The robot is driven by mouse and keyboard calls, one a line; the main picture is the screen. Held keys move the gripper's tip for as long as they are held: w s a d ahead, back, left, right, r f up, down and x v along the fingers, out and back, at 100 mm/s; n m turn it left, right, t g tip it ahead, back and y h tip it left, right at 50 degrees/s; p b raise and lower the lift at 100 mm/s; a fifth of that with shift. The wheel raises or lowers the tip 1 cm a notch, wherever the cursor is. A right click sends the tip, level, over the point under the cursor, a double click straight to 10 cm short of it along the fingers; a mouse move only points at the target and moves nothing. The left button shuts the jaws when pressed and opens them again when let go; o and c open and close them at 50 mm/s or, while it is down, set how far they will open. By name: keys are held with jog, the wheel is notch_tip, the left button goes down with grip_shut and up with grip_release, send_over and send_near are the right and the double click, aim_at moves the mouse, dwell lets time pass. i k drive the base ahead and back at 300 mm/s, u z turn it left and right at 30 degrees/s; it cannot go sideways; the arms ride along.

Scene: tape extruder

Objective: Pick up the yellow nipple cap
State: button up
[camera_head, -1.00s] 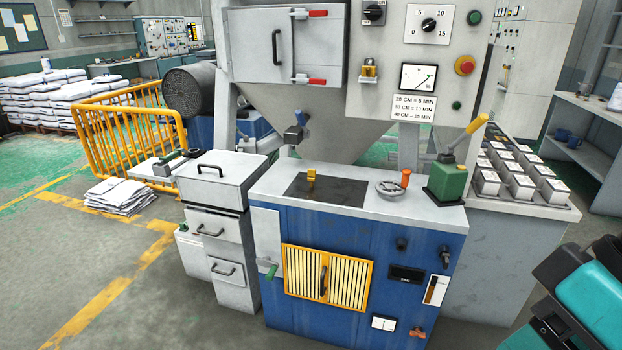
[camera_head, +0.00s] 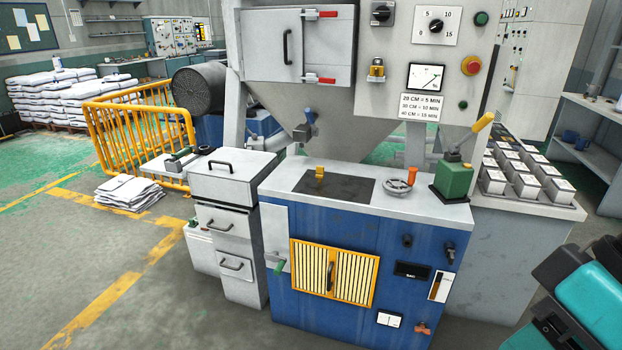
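A small yellow piece (camera_head: 320,172), which looks like the nipple cap, stands on the dark plate (camera_head: 342,189) set in the white top of the blue cabinet. It is too small to make out its shape well. Nothing touches it from above. Teal and black parts of what looks like my arm show at the lower right edge, well apart from the cap. My gripper's fingers are not in view.
A handwheel (camera_head: 396,186), an orange-red knob and a green box with a yellow lever (camera_head: 453,176) stand right of the plate. A blue-handled nozzle (camera_head: 304,130) hangs under the hopper. White drawers (camera_head: 235,190) adjoin on the left. The floor in front is mostly clear.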

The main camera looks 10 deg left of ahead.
aim_at(320, 170)
jog(key=z, duration=0.05)
jog(key=k, duration=0.4)
jog(key=u, duration=0.95)
jog(key=i, duration=0.8)
jog(key=u, duration=0.65)
jog(key=i, duration=0.85)
jog(key=z, duration=0.55)
jog(key=i, duration=0.95)
jog(key=z, duration=0.65)
